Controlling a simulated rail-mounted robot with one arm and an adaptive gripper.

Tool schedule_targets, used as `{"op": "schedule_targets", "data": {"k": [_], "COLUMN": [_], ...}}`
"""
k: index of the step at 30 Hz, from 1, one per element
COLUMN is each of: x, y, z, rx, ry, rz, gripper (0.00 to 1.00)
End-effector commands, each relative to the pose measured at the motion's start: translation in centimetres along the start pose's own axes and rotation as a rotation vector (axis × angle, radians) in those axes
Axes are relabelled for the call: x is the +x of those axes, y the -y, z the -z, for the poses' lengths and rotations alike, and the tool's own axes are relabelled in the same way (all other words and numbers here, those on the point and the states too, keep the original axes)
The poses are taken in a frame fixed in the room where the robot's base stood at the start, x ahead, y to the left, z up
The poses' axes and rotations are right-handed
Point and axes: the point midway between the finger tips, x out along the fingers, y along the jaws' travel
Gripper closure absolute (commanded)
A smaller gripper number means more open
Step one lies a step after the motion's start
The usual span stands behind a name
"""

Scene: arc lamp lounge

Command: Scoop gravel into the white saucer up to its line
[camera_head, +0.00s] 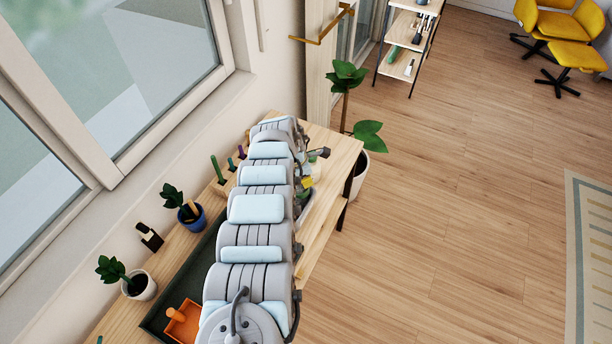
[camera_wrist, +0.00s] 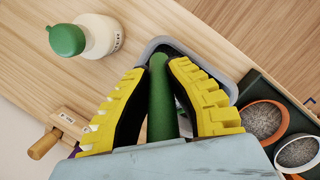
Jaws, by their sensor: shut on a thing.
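My gripper (camera_wrist: 165,72), with yellow ridged fingers, is shut on a green handle (camera_wrist: 160,105). The tool's far end is hidden from view. The fingertips are over a grey bin (camera_wrist: 228,82), whose contents I cannot make out. A round white-rimmed dish (camera_wrist: 318,160) holding grey gravel is at the right edge of the wrist view; I cannot tell whether it is the white saucer, and no line shows. An orange-rimmed dish (camera_wrist: 283,105) beside it also holds gravel. In the head view my arm hides most of the gripper; a bit of yellow finger (camera_head: 307,183) shows.
A white bottle with a green cap (camera_wrist: 67,39) stands left of my gripper. A wooden-handled tool (camera_wrist: 44,145) is at lower left. A dark tray (camera_head: 153,324) holds an orange box (camera_head: 187,333). Potted plants (camera_head: 141,286) (camera_head: 192,216) line the window side. Open floor lies right.

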Motion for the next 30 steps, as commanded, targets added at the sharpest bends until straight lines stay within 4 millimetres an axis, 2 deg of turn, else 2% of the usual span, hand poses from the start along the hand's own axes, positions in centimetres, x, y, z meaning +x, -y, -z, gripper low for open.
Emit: {"op": "schedule_targets", "data": {"k": [30], "x": [-1.04], "y": [0.05], "z": [0.95], "rx": [-0.008], "ry": [0.292], "rz": [-0.042], "gripper": [1.00]}}
